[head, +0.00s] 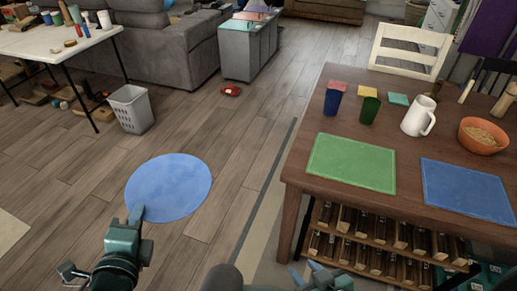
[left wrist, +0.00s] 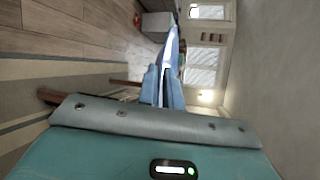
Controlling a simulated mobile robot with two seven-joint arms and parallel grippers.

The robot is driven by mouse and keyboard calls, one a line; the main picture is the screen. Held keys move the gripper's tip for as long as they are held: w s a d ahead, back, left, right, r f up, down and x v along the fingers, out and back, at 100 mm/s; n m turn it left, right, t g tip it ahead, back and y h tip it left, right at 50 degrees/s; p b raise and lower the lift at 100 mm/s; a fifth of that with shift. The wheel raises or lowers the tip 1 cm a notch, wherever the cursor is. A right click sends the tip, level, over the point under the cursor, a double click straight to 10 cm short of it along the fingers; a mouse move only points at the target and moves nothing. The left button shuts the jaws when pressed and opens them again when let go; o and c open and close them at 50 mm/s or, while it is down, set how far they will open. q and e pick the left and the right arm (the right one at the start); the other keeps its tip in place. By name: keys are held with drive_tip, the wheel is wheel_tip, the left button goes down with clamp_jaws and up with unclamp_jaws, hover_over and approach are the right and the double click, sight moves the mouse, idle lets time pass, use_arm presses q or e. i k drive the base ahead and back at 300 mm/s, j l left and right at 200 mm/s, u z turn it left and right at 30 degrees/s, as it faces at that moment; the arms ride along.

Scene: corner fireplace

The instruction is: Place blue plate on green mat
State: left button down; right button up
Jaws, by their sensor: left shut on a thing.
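The blue plate (head: 168,187) is a flat round disc at left centre in the head view, seen over the wood floor. My left gripper (head: 137,213) is shut on the near edge of the blue plate. In the left wrist view the plate (left wrist: 171,55) shows nearly edge-on between the fingers (left wrist: 162,88). The green mat (head: 352,163) lies flat and bare on the left part of the wooden table (head: 407,207), to the right of the plate. My right gripper (head: 306,271) is at the bottom edge, in front of the table, with its fingertips apart and nothing seen between them.
A blue mat (head: 467,190) lies right of the green mat. Behind them stand a blue cup (head: 333,98), a green cup (head: 369,109), a white pitcher (head: 419,116) and an orange bowl (head: 482,136). A shelf of bottles (head: 385,245) is under the table.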

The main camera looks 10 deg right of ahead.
sight(341, 157)
drive_tip(key=l+z, duration=0.1)
drive_tip(key=l, duration=0.4)
drive_tip(key=i+l, duration=0.1)
drive_tip(key=l, duration=0.4)
drive_tip(key=l+z, duration=0.15)
drive_tip(key=l, duration=0.35)
